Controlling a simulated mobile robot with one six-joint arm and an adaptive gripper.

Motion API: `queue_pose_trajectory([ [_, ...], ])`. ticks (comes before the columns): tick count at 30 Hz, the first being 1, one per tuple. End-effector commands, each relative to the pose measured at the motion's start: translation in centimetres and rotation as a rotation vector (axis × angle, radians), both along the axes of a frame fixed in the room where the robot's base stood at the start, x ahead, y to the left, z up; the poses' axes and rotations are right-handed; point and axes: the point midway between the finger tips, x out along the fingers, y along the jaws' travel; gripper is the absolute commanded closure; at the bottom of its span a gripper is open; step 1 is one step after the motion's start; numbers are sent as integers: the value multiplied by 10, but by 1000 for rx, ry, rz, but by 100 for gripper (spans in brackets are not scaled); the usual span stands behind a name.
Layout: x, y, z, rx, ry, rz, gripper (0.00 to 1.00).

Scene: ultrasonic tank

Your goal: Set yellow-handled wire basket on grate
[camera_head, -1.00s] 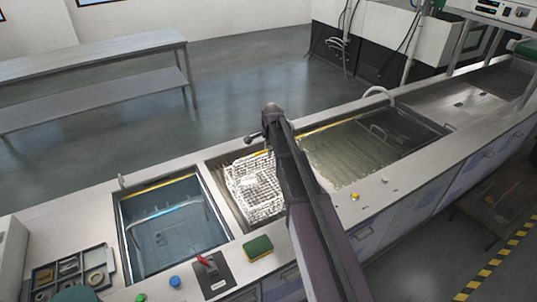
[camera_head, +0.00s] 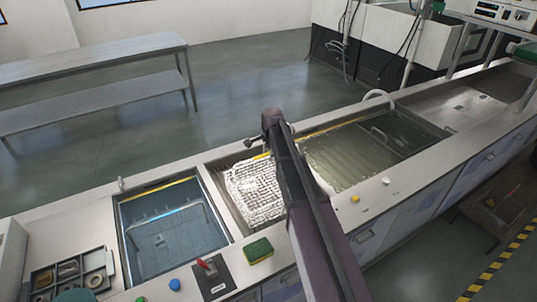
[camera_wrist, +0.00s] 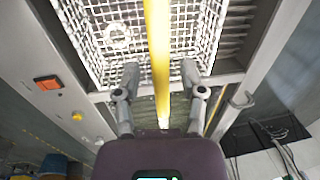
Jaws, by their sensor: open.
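The wire basket (camera_head: 253,192) lies in the middle basin, beside the left water tank, and appears to rest on its slatted grate (camera_wrist: 236,38). The wrist view shows the basket mesh (camera_wrist: 88,30) close up, with a pale ring-shaped part (camera_wrist: 117,36) in or under it. Its yellow handle (camera_wrist: 157,45) runs upright through the picture between the two fingers. My gripper (camera_wrist: 160,76) is open, with one finger on each side of the handle and gaps showing. In the head view my arm hides the basket's right side and most of the handle.
The left tank (camera_head: 120,225) holds blue water; the right tank (camera_head: 440,140) holds murky liquid. A green-yellow sponge (camera_head: 258,250), a red-lever switch (camera_head: 211,275) and buttons sit along the front edge. A parts tray (camera_head: 85,272) stands at left.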

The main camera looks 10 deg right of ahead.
Motion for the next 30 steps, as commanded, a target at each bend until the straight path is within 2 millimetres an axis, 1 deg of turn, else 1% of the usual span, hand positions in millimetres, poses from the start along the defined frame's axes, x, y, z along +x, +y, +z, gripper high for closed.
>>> queue_pose_trajectory([
  [5, 0, 0, 4, 0, 0, 0, 48],
  [11, -2, 0, 15, 0, 0, 0, 48],
  [30, -9, -3, 67, 0, 0, 0, 48],
])
